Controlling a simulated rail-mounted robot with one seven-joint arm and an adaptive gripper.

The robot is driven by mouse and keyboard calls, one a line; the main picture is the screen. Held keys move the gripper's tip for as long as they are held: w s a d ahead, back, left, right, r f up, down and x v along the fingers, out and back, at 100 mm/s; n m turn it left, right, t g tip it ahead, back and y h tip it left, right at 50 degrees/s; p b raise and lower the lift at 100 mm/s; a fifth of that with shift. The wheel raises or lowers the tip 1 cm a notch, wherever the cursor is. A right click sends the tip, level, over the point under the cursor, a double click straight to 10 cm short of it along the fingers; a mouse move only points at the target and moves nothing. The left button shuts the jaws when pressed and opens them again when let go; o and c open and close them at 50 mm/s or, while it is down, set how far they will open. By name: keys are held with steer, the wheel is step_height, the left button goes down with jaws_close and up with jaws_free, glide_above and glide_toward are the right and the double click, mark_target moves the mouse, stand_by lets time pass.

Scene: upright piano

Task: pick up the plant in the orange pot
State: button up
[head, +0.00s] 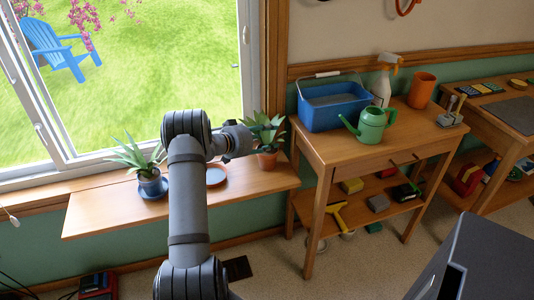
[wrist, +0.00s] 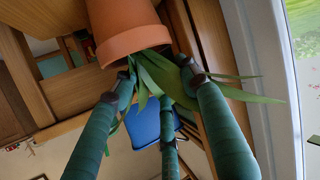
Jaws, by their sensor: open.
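The plant in the orange pot (head: 267,160) stands upright at the right end of the wooden window shelf (head: 100,212), with green pointed leaves above its rim. My gripper (head: 243,139) is beside the leaves on their left, above the pot. In the wrist view, which shows the scene upside down, the orange pot (wrist: 127,28) is at the top. My gripper's three fingers (wrist: 157,84) are spread open around part of the green leaves (wrist: 165,82). Whether any finger touches the leaves I cannot tell.
An orange-rimmed saucer (head: 215,176) lies between the plants. Right of the shelf, a wooden table (head: 400,142) holds a blue bin (head: 330,107) and green watering can (head: 371,124).

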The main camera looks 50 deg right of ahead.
steer(key=shift+c, duration=0.4)
jaws_close()
steer(key=shift+r, duration=0.1)
stand_by(0.3)
